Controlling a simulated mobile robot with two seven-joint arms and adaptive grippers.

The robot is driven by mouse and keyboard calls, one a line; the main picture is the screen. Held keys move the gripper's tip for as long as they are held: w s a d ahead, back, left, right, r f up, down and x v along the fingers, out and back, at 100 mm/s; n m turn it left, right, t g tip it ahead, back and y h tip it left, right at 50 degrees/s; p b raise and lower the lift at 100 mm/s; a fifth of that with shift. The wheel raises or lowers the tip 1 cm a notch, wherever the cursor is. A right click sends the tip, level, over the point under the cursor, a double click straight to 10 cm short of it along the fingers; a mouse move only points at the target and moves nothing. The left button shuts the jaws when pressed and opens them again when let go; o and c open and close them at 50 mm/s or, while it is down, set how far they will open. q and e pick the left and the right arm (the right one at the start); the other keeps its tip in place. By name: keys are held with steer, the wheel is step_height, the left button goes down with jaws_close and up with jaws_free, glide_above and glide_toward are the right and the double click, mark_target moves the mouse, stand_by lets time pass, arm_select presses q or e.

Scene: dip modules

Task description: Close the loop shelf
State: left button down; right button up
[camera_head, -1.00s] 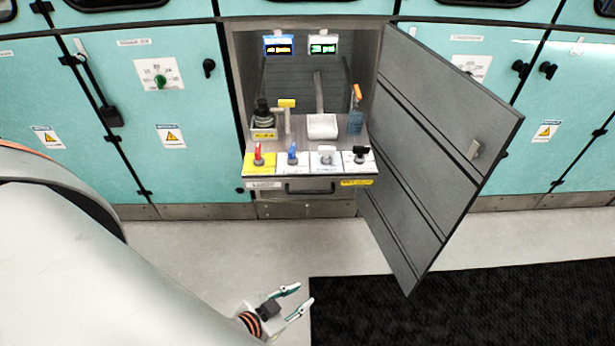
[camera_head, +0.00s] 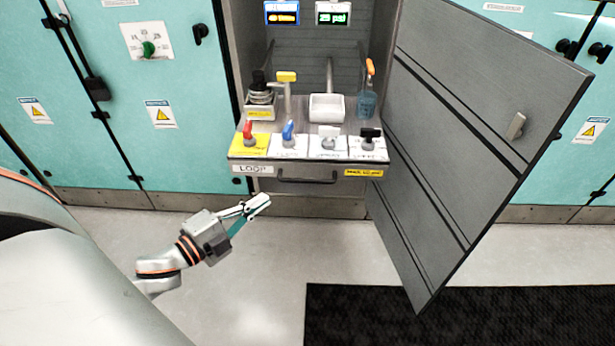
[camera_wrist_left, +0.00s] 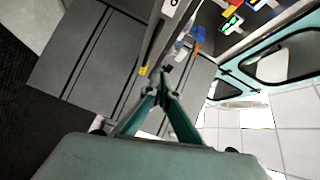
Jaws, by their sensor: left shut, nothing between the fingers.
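The loop shelf (camera_head: 252,168) is slid out from its cabinet, with a dark bar handle (camera_head: 307,181) on its front below the "LOOP" label. On it are red, blue, white and black levers, a white basin and a blue bottle. Its edge also shows in the left wrist view (camera_wrist_left: 152,50), seen at a steep tilt. My left gripper (camera_head: 262,201) is shut and empty, in front of and below the shelf's left front corner, apart from the handle. Its fingertips (camera_wrist_left: 166,72) meet in the left wrist view. My right gripper is not in view.
A grey cabinet door (camera_head: 470,130) stands wide open to the right of the shelf. Two small displays (camera_head: 282,13) hang at the back of the cabinet. Teal cabinets (camera_head: 150,80) line the wall. A black mat (camera_head: 450,315) lies on the open floor.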

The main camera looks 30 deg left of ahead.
arm_select(q)
steer(key=m+h+b, duration=0.1)
steer(key=m+b, duration=0.1)
steer(key=m, duration=0.1)
glide_toward(305, 160)
steer(key=w+d, duration=0.2)
steer(key=d, duration=0.1)
steer(key=w, duration=0.1)
steer(key=w+a+b, duration=0.1)
steer(key=w, duration=0.1)
steer(key=shift+a+f+m+h+b, duration=0.15)
steer(key=shift+f+m+h+b, duration=0.15)
steer(key=shift+m, duration=0.1)
steer(key=shift+w+a+r, duration=0.2)
steer(key=shift+w, duration=0.2)
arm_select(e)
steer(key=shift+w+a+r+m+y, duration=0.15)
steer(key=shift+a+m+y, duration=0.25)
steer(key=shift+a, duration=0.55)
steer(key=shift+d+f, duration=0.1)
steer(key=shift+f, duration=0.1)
